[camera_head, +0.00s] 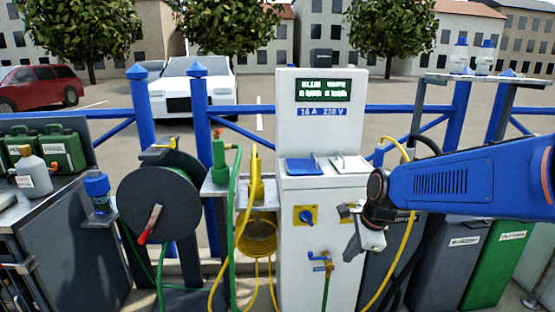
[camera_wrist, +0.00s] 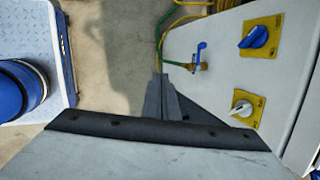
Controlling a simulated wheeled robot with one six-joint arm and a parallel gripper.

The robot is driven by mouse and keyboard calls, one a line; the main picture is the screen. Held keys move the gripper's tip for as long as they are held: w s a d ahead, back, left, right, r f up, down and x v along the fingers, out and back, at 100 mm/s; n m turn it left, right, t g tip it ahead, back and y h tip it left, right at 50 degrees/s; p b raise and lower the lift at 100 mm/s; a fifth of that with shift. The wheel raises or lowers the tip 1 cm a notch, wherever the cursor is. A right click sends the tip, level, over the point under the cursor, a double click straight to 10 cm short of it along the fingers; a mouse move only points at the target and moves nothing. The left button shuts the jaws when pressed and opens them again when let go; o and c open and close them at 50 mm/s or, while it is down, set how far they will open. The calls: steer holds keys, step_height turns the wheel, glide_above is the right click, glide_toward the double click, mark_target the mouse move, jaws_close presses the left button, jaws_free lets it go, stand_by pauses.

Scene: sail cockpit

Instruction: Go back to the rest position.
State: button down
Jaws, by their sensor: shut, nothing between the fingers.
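My gripper (camera_head: 354,250) is at the end of my blue arm, which reaches in from the right in the head view. It is in front of the white service pedestal (camera_head: 310,134), near the right edge of its lower front. The fingers are shut and empty; in the wrist view they show as a dark, narrow pair (camera_wrist: 165,97). The pedestal carries a blue rotary switch (camera_head: 306,215), a grey switch (camera_head: 347,211) partly behind my gripper, and a blue-handled tap (camera_head: 322,262). The wrist view shows the blue switch (camera_wrist: 254,37), grey switch (camera_wrist: 241,109) and tap (camera_wrist: 198,58) apart from the fingers.
A yellow hose (camera_head: 400,255) hangs close to my gripper. Grey and green bins (camera_head: 500,260) stand at right. A blue railing (camera_head: 255,110) runs behind.

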steer(key=s+d+r+n+h, duration=0.1)
steer(key=s+d+n, duration=0.3)
steer(key=s+n, duration=0.5)
steer(key=s+d+r+n+t+h, duration=0.1)
steer(key=s+d+n, duration=0.4)
steer(key=s+n, duration=0.4)
steer(key=s, duration=0.4)
steer(key=shift+s+r+n, duration=0.15)
steer(key=shift+s+n, duration=0.05)
steer(key=shift+n, duration=0.2)
steer(key=shift+a, duration=0.1)
